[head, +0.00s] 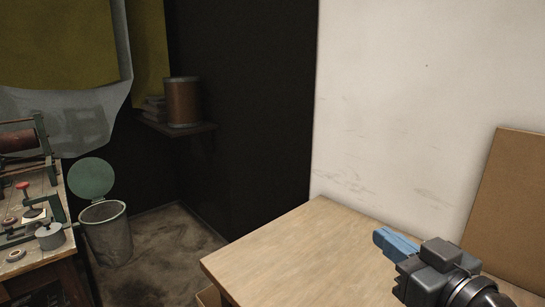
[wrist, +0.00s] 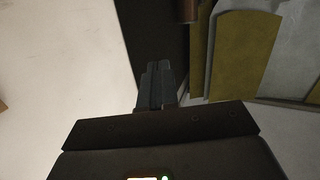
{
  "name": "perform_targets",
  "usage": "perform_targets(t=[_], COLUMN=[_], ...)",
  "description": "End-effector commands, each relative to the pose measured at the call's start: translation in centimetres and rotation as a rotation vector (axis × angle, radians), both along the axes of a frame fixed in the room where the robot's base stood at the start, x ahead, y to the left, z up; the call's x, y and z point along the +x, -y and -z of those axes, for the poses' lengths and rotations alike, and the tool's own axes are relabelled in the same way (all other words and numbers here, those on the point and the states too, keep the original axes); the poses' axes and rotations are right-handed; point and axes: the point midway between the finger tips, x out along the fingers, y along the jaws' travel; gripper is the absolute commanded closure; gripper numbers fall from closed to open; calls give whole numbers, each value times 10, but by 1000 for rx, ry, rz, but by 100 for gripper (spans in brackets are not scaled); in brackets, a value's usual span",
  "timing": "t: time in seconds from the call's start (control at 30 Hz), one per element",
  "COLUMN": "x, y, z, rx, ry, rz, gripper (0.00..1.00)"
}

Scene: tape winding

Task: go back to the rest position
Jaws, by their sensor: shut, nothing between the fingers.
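My gripper (head: 392,243) is at the lower right of the head view, in front of the pale wall and above the wooden table on the right. Its blue fingers point to the left and are closed together with nothing between them. In the wrist view the gripper (wrist: 156,75) shows its two dark fingers side by side, touching or nearly so. No object is held.
The light wooden table (head: 290,252) has a bare top. A brown board (head: 505,205) leans at the right. On the left are a cluttered workbench (head: 68,240), a bin (head: 107,235) and a shelf (head: 180,129) with a brown drum (head: 183,103). Floor shows between them.

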Motion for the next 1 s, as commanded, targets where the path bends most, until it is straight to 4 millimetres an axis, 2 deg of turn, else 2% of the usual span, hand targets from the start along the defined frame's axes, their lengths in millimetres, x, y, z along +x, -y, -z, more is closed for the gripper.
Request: perform_targets(t=[0.03, 0.17, 0.37, 0.57, 0.7, 0.83, 1.0], x=[-7, -29, -79, -150, -207, -262, -327], y=[-9, -20, -30, -32, -27, -16, 5], z=[7, 27, 70, 114, 138, 151, 153], rx=[63, 194, 325, 361, 333, 271, 161], ry=[-4, -16, -67, -136, -178, -205, -222], rz=[26, 115, 251, 363, 416, 438, 414], gripper=[100, 100, 100, 100, 100, 100, 100])
